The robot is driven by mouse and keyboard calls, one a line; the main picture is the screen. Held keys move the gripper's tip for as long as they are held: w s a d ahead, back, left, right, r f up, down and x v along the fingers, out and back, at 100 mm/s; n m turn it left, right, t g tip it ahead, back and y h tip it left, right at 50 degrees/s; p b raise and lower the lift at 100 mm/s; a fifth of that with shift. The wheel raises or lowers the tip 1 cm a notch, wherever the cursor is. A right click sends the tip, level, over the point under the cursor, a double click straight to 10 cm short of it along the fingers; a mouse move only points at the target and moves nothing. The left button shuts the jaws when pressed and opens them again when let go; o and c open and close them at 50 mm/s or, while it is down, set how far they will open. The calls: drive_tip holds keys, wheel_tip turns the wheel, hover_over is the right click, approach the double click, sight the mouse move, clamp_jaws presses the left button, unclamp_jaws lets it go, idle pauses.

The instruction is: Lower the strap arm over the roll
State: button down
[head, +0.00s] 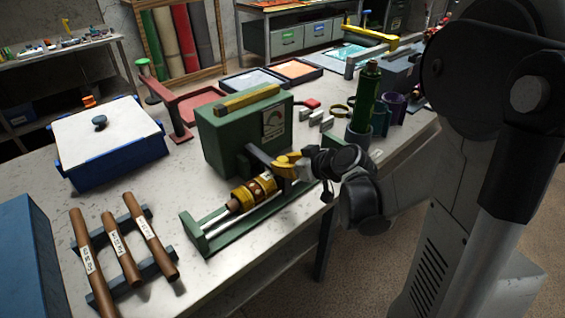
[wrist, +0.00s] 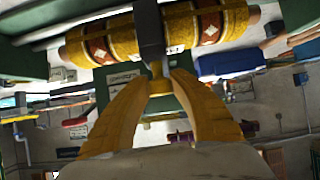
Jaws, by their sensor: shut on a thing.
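The roll (head: 246,196), yellow with red bands, lies lengthwise on the green frame of the scrubber (head: 244,134). It also shows across the top of the wrist view (wrist: 100,42). The dark grey strap arm (head: 262,157) reaches from the scrubber towards the roll's front side. In the wrist view the strap arm (wrist: 149,30) crosses in front of the roll's middle. My gripper (wrist: 159,84) has its yellow fingers shut on the small yellowish tip of the strap arm (wrist: 158,68). Contact between arm and roll cannot be told.
A rack with copper-coloured tubes (head: 122,248) stands at the front left. A blue box with a white lid (head: 105,135) is behind it. The tabletop (head: 190,285) is bare at the front.

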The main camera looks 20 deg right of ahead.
drive_tip(key=shift+s+f, duration=0.15)
drive_tip(key=shift+f, duration=0.05)
drive_tip(key=c, duration=1.1)
unclamp_jaws()
drive_tip(key=shift+r, duration=0.1)
drive_tip(key=v, duration=1.2)
drive_tip(key=s+a+m+g+h, duration=0.1)
drive_tip(key=s+a, duration=0.2)
drive_tip(key=s+a+m+g+h, duration=0.1)
drive_tip(key=s+a, duration=0.2)
drive_tip(key=s, duration=0.1)
drive_tip(key=s+a+m+g+h, duration=0.1)
drive_tip(key=s+a+g, duration=0.1)
drive_tip(key=s+a, duration=0.1)
drive_tip(key=shift+s+a+m+h, duration=0.3)
drive_tip(key=shift+s+a, duration=0.1)
drive_tip(key=shift+a, duration=0.1)
